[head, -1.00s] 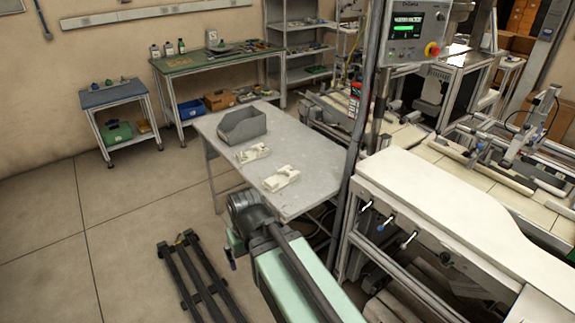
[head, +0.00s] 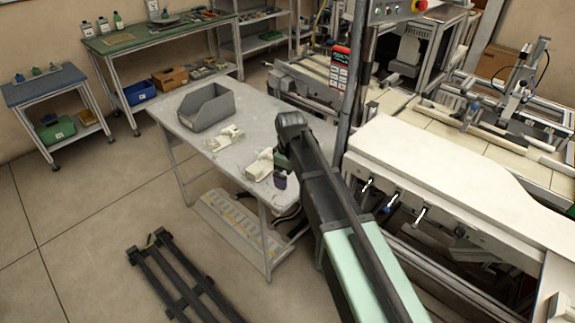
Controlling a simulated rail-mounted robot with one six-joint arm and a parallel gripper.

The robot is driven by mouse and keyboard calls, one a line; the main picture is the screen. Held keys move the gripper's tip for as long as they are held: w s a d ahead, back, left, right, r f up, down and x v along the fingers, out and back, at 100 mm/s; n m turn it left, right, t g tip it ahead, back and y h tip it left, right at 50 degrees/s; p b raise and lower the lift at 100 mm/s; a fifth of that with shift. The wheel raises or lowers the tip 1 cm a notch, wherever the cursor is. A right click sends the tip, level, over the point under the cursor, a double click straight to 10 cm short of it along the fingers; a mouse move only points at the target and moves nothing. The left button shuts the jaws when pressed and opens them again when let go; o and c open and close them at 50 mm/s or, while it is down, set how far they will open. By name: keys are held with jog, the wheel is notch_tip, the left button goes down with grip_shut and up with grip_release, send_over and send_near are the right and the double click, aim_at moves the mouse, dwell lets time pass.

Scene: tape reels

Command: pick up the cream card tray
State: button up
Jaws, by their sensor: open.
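Two small cream pieces lie on the grey table. The farther cream piece (head: 224,136) is clear of my arm. The nearer cream piece (head: 259,165) sits close to the table's right front part, just left of my arm's end. At this size I cannot tell which is the card tray. My gripper (head: 281,181) hangs at the end of my arm, just to the right of and slightly below the nearer piece in the picture. It is open, with its fingers small and partly hidden by the arm. I cannot tell whether it touches anything.
A grey open bin (head: 207,106) stands on the grey table (head: 215,154) behind the cream pieces. A whitish panel with yellow marks (head: 235,232) is low under the table. A dark upright post and a cream-topped machine (head: 440,165) stand to the right. Dark floor rails (head: 178,280) lie in front.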

jog(key=w+a+f+n+b, duration=0.2)
jog(key=w+a+n, duration=0.4)
jog(key=w, duration=0.4)
jog(key=n, duration=1.1)
send_near(255, 168)
notch_tip(255, 168, down, 11)
jog(key=b, duration=1.2)
jog(key=shift+r, duration=0.15)
jog(key=shift+s+r, duration=0.1)
jog(key=shift+r, duration=0.15)
jog(key=shift+c, duration=0.2)
jog(key=c, duration=0.7)
